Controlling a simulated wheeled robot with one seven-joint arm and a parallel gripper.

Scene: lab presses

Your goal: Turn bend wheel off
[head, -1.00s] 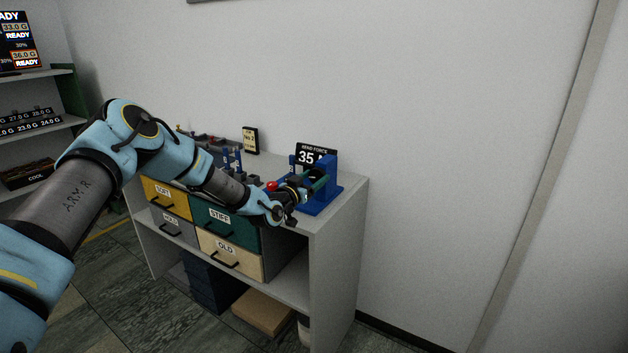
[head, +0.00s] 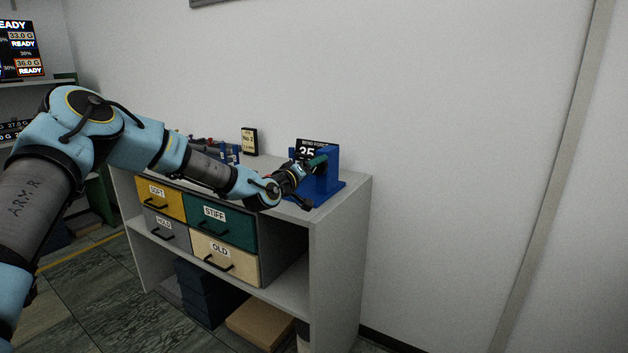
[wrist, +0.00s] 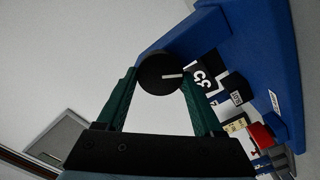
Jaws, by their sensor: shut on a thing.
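The bend wheel (wrist: 161,74) is a round black knob with a white line on its face, seen in the wrist view against the blue bend press (wrist: 222,45). The green fingers of my gripper (wrist: 163,84) close on it from both sides. In the head view, my gripper (head: 314,163) reaches the blue press (head: 329,183) at the right end of the cabinet top, and its wrist hides the wheel. A black force display (head: 306,151) behind reads 35; the rest of its text is partly covered.
The grey cabinet (head: 338,212) carries labelled drawers, including STIFF (head: 221,222) and OLD (head: 226,258). A small No 2 sign (head: 249,141) and other blue devices stand farther left. A plain wall is close behind.

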